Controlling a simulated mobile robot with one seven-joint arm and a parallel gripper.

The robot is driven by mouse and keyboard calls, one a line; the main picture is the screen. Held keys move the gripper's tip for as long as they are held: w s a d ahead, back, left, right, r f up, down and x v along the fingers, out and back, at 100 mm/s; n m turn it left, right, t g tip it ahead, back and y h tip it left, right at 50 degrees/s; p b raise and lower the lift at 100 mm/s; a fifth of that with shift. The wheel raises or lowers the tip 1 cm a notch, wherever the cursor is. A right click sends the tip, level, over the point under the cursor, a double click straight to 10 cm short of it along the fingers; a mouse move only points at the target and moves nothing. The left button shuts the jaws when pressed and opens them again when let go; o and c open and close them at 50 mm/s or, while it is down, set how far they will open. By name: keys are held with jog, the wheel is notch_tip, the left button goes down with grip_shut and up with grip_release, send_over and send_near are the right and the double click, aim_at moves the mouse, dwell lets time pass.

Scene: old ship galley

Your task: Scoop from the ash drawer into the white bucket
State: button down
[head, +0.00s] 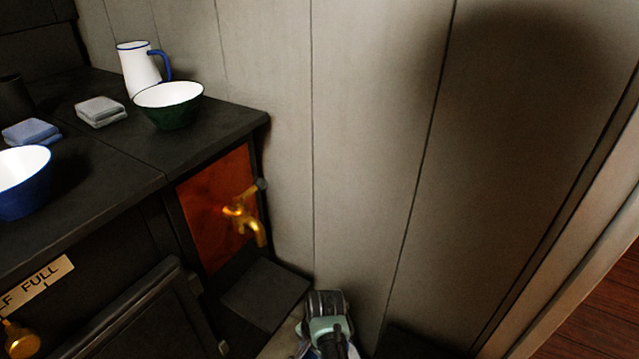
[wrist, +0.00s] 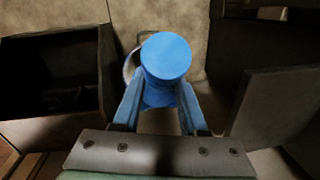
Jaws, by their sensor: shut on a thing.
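In the wrist view my gripper (wrist: 160,98) is shut on a blue, round-ended thing (wrist: 166,55), which looks like a scoop's handle. The scoop's far end is hidden behind it. A dark open box, apparently the ash drawer (wrist: 106,60), lies to the left, with dim grey lumps inside. A pale curved rim (wrist: 130,65) shows just behind the handle; I cannot tell if it is the white bucket or part of the scoop. In the head view only my wrist shows low in the middle, with the fingers hidden.
A dark stove top (head: 110,150) holds a white jug (head: 138,70), a green bowl (head: 172,112), a blue bowl (head: 22,190) and folded cloths (head: 100,110). A brass tap (head: 245,222) sticks out from its side. In the wrist view a dark panel (wrist: 270,105) stands at right.

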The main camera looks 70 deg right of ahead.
jog(key=w+a+f+g+h+b, duration=0.1)
jog(key=w+a+h+b, duration=0.1)
jog(key=a, duration=0.5)
jog(key=w+a+f+h+b, duration=0.1)
jog(key=a+h+b, duration=0.3)
jog(key=a, duration=0.4)
jog(key=shift+w+a+f+n+g+h, duration=0.3)
jog(key=shift+w+f+g+h, duration=0.15)
jog(key=shift+h, duration=0.45)
jog(key=shift+s, duration=0.1)
